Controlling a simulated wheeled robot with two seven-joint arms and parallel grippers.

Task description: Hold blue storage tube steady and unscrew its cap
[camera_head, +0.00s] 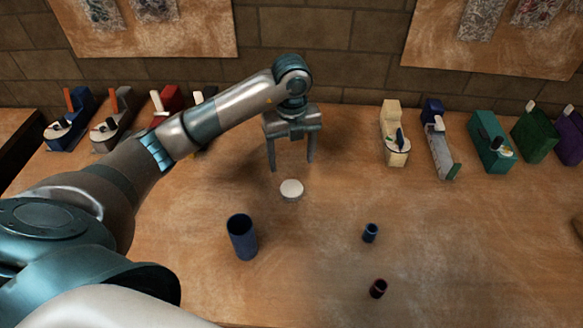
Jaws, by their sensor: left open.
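A blue storage tube (242,240) stands upright on the wooden table, left of centre. Its top looks open and dark inside. A round white cap-like disc (291,190) lies flat on the table behind the tube and to its right, apart from it. My left gripper (292,165) points down just behind the white disc. Its two fingers are spread, with nothing between them. It does not touch the tube. My right gripper is not in view.
A small blue cylinder (370,233) and a small dark red one (378,289) stand to the right. Several hand planes, such as a cream one (394,135) and a teal one (491,143), line the back by the brick wall. The front right table is mostly clear.

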